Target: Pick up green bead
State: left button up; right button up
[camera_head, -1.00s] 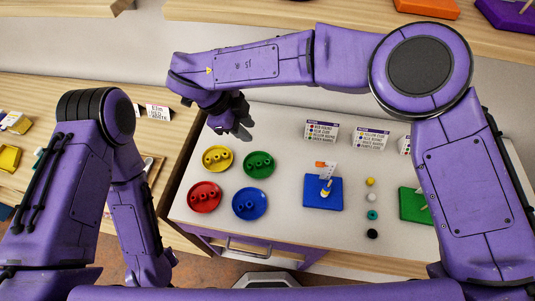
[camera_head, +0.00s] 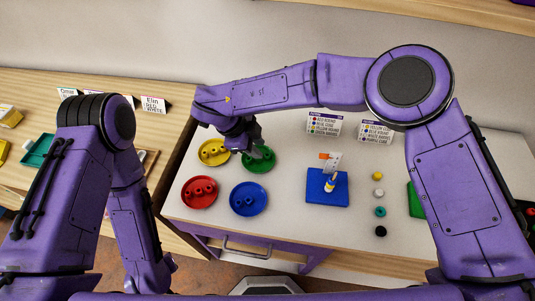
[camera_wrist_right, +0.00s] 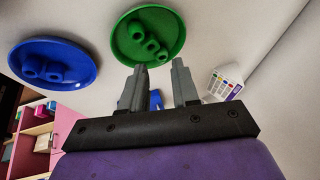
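The green plate (camera_head: 259,165) with several green beads stands at the back of the white table, partly hidden by my right gripper (camera_head: 258,153). In the right wrist view the green plate (camera_wrist_right: 124,48) holds green beads (camera_wrist_right: 150,45) lying near its middle. My right gripper (camera_wrist_right: 160,82) is open and empty there, its two grey fingers apart and pointing toward the near edge of the plate. The beads are not between the fingers. My left arm hangs at the left of the head view, and its gripper is not in view.
A yellow plate (camera_head: 214,163), a red plate (camera_head: 188,200) and a blue plate (camera_head: 236,208) with beads stand close by. A blue board (camera_head: 318,199) with a peg and card is to the right. Loose beads (camera_head: 378,193) stand in a column beyond it. Cards stand behind.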

aim_at(266, 156)
jog(key=p+x, duration=0.1)
jog(key=x, duration=0.3)
jog(key=shift+s+d+p, duration=0.15)
jog(key=shift+d+p, duration=0.05)
jog(key=shift+p, duration=0.15)
jog(key=shift+d+f, duration=0.1)
jog(key=shift+f, duration=0.25)
grip_shut()
